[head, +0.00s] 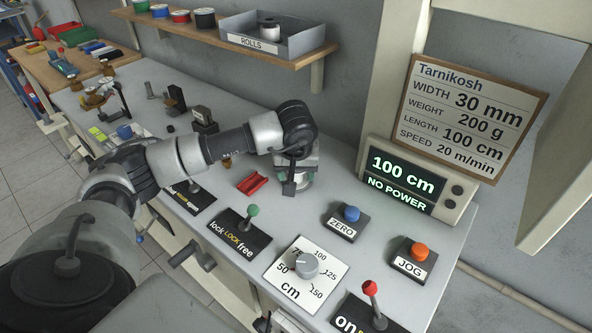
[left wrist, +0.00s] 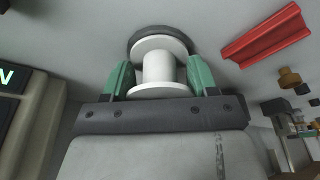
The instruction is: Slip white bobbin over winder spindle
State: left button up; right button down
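The white bobbin (left wrist: 158,68) sits between the two green fingertips of my left gripper (left wrist: 159,80) in the left wrist view. In the head view my left gripper (head: 297,176) points down low over the bench, beyond the lever panels. The arm and gripper hide most of what is there. The winder spindle itself is hidden. My right gripper is not in view.
A red channel-shaped piece (head: 252,183) lies left of the gripper. The ZERO button (head: 351,213), JOG button (head: 419,250), dial (head: 306,264) and green-knobbed lever (head: 252,211) stand nearer. The display (head: 404,184) reads NO POWER. A ROLLS tray (head: 273,43) is on the shelf above.

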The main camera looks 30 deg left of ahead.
pick_arm(q)
jog(key=o, duration=0.5)
jog(key=shift+o, duration=0.2)
jog(key=shift+r, duration=0.1)
jog(key=v, duration=1)
jog(key=shift+r+b, duration=0.3)
